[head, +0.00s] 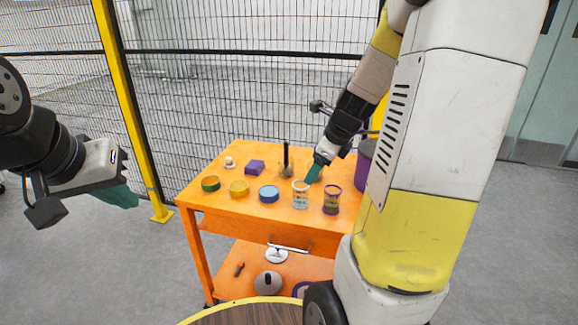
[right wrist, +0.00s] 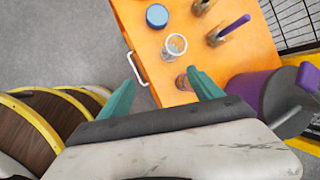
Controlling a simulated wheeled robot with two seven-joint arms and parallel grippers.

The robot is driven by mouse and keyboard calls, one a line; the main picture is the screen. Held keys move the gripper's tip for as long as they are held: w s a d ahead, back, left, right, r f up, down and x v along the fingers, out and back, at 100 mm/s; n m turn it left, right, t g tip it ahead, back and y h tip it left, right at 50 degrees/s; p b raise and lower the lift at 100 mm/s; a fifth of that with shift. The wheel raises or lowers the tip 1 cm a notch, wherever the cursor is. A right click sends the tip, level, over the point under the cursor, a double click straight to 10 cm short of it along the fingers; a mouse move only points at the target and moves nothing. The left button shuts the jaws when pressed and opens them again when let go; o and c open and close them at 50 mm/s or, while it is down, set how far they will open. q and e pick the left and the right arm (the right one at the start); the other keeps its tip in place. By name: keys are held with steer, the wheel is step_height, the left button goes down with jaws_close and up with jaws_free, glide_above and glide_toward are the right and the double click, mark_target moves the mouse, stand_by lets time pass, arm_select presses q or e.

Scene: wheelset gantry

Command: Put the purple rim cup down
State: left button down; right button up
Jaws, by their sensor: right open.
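The purple rim cup (head: 332,199) stands upright on the orange cart top near its front right, apart from the clear white-rim cup (head: 300,194) to its left. My right gripper (head: 315,173) is just behind these two cups. In the right wrist view my right gripper (right wrist: 161,76) has its teal fingers spread wide, with nothing held. The purple rim cup (right wrist: 182,82) shows there beside the right-hand finger, which partly hides it. My left gripper (head: 116,194) hangs left of the cart, away from everything; its finger gap cannot be made out.
The orange cart (head: 225,212) also carries green, yellow and blue (head: 269,193) round pieces in a row, a purple block (head: 255,167) and a dark upright tool. A purple bin (right wrist: 250,92) stands close on the right. Wire fencing (head: 240,80) runs behind.

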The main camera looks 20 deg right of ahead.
steer(key=s+a+r+n, duration=0.5)
steer(key=s+n, duration=0.4)
steer(key=n, duration=0.4)
steer(key=s+a+r+n, duration=0.6)
steer(key=s+n, duration=0.3)
steer(key=n, duration=0.5)
steer(key=shift+s+a+r+t+y, duration=0.3)
steer(key=shift+a+t, duration=0.1)
steer(key=shift+a, duration=0.45)
